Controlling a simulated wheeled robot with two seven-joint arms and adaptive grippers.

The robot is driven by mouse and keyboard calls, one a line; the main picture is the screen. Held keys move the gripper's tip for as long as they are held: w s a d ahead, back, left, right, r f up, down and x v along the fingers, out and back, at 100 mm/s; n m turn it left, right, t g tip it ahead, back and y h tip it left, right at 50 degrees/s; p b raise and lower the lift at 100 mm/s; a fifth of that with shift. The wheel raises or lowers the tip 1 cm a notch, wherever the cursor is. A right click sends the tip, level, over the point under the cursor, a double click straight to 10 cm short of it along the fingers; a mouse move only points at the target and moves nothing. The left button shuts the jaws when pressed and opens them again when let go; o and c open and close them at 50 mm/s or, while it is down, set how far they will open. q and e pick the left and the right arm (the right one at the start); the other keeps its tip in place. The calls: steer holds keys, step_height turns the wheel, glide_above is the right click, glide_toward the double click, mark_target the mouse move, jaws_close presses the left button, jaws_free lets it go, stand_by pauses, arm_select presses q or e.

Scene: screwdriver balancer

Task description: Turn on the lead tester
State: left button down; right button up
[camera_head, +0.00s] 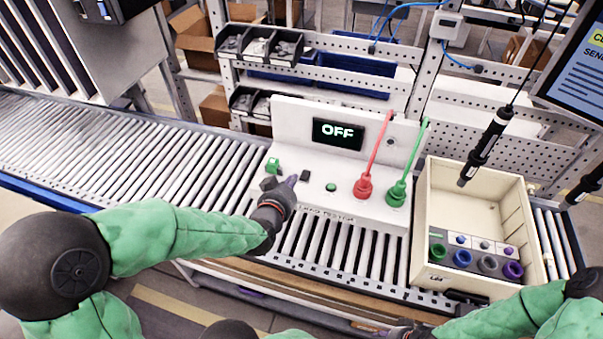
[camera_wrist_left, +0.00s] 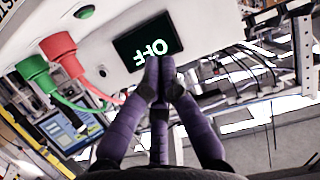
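The lead tester (camera_head: 290,118) is a white box on the roller conveyor. Its dark display (camera_head: 337,134) reads OFF and shows upside down in the left wrist view (camera_wrist_left: 147,42). A round green button (camera_head: 331,187) is on its top, right of my left gripper (camera_head: 285,181); a small green part (camera_head: 272,165) is just behind the gripper. A red plug (camera_head: 364,187) and a green plug (camera_head: 397,193) with leads are on the right. In the left wrist view, my left gripper's purple fingers (camera_wrist_left: 160,85) converge with tips together, empty. My right gripper (camera_head: 400,331) is at the bottom edge, fingers unclear.
A beige crate (camera_head: 436,185) with several coloured rings stands right of the tester. A dark screwdriver (camera_head: 487,146) hangs above it. A perforated rack with small bins (camera_head: 260,45) stands behind. The conveyor (camera_head: 110,140) is clear at left.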

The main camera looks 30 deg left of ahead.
arm_select(q)
steer(key=shift+w, duration=0.15)
glide_above(301, 185)
step_height(301, 185, down, 4)
steer(key=shift+w+r, duration=0.15)
steer(key=shift+r, duration=0.1)
steer(key=shift+w+a+f+b, duration=0.1)
steer(key=shift+f+b, duration=0.1)
steer(key=shift+f, duration=0.35)
steer(key=shift+w+f+b, duration=0.1)
steer(key=shift+f+b, duration=0.05)
steer(key=shift+f, duration=0.4)
steer(key=shift+s+f, duration=0.15)
steer(key=shift+f, duration=0.8)
steer(key=b, duration=0.1)
steer(key=f+b, duration=0.1)
steer(key=shift+s+f+b, duration=0.2)
steer(key=shift+f+b, duration=0.05)
steer(key=shift+b, duration=0.1)
steer(key=shift+r, duration=0.25)
steer(key=shift+r+p, duration=0.65)
steer(key=shift+r, duration=0.2)
